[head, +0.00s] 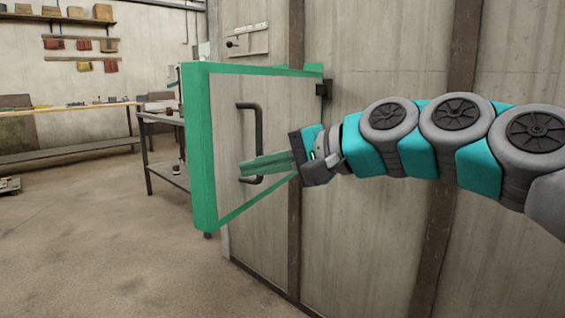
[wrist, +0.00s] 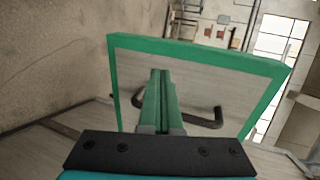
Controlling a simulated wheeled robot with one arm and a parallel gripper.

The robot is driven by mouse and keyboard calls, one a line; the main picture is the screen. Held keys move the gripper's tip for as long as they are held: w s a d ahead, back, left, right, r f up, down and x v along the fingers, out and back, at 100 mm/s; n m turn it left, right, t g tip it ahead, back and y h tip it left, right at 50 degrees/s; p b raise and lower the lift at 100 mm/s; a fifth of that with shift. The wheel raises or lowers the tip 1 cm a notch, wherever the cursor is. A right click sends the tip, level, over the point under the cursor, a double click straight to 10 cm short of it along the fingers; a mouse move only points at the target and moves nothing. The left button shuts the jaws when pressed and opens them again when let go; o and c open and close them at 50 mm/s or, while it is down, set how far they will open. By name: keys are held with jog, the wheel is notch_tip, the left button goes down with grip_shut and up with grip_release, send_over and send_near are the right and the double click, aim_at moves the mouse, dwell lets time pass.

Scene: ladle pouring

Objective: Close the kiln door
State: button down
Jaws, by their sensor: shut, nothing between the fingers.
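The kiln door (head: 225,135) is a grey panel with a thick green frame. It stands open, swung out from the kiln wall, with a dark hinge at its right edge. A dark bar handle (head: 258,125) is on the face toward me. My gripper (head: 242,170) has green fingers, shut and empty, across the lower part of the handle in the head view. I cannot tell whether they touch it or the panel. In the wrist view the fingers (wrist: 160,75) point at the door panel (wrist: 205,80), and the handle (wrist: 207,123) shows to their right.
The kiln's grey wall (head: 365,210) with brown vertical strips fills the right side. A metal table (head: 165,118) stands behind the door, and a long workbench (head: 75,145) is further left.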

aim_at(218, 168)
jog(key=shift+w+a+f, duration=0.1)
jog(key=shift+w+a, duration=0.2)
jog(key=shift+a, duration=0.4)
jog(key=shift+w+a+r, duration=0.1)
jog(key=shift+w+a, duration=0.15)
jog(key=shift+a, duration=0.45)
jog(key=shift+w+a+f, duration=0.1)
jog(key=shift+w+a, duration=0.2)
jog(key=shift+a, duration=0.4)
